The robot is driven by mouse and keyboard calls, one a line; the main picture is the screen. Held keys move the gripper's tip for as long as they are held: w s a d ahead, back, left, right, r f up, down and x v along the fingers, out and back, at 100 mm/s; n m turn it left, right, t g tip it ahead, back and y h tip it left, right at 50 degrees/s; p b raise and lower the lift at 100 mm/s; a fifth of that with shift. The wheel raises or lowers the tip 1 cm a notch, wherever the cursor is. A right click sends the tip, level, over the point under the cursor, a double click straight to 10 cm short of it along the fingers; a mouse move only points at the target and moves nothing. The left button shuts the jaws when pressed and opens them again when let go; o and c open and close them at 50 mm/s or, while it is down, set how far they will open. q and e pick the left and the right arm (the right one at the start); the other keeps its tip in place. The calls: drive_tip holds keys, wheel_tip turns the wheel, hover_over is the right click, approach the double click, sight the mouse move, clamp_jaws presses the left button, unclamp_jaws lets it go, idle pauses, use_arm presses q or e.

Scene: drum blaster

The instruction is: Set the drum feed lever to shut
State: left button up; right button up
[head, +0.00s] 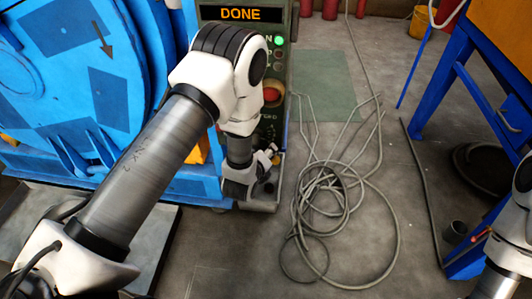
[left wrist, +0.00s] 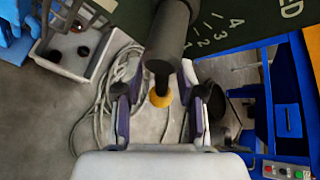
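The dark lever (left wrist: 168,40) stands out from a dark green panel face (left wrist: 225,25) in the left wrist view. It narrows to a thin dark rod with a yellow piece at its end. My left gripper (left wrist: 160,95) is open, with one finger on each side of the yellow end and visible gaps to both. My right gripper is out of view.
The panel's display (head: 240,14) reads DONE, and a green lamp (head: 279,40) is lit. The blue drum machine (head: 75,80) stands left. Coiled cables (head: 340,205) lie on the floor right of the panel. A blue-framed bench (head: 465,90) stands at right.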

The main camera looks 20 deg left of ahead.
use_arm(q)
drive_tip(key=a+v, duration=0.1)
drive_tip(key=v, duration=1.1)
drive_tip(key=shift+d, duration=0.45)
